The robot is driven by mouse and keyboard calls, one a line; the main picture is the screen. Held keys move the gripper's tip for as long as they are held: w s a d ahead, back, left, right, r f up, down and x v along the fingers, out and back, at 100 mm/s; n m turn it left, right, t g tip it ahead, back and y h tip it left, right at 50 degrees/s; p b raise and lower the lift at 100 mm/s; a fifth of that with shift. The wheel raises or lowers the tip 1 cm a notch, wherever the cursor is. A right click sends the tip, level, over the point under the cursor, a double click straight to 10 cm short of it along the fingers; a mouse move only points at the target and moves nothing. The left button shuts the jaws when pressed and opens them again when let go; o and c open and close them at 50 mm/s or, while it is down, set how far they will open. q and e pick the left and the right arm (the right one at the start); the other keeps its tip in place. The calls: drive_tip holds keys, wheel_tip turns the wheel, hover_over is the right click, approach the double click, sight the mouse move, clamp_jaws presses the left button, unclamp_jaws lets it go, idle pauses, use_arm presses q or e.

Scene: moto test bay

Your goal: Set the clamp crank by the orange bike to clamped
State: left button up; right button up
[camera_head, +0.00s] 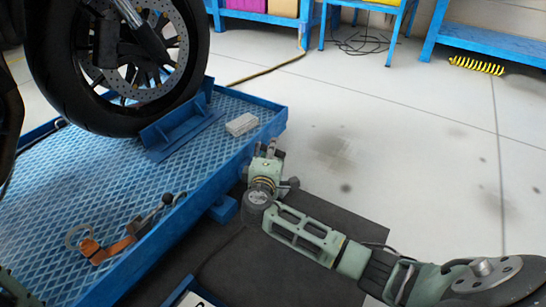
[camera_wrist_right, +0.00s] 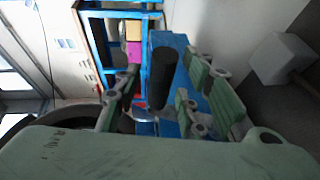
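The orange bike shows only as its black front wheel (camera_head: 125,60) and fork in the head view; no orange bodywork is visible. My right gripper (camera_head: 267,150) is at the right edge of the blue lift platform (camera_head: 215,150). In the right wrist view its green fingers (camera_wrist_right: 165,90) are spread apart. A black upright cylinder (camera_wrist_right: 163,78), which looks like the crank's grip, stands between them with visible gaps. The crank's arm and the clamp are hidden or too unclear to tell their setting.
A blue wheel chock (camera_head: 180,122) and a grey block (camera_head: 241,124) sit on the platform. An orange strap (camera_head: 108,250) and a black-knobbed lever (camera_head: 150,215) lie near its front edge. A blue bench (camera_head: 485,38) stands behind.

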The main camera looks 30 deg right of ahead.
drive_tip(key=shift+w+d, duration=0.15)
drive_tip(key=shift+c, duration=0.2)
clamp_jaws()
idle(0.4)
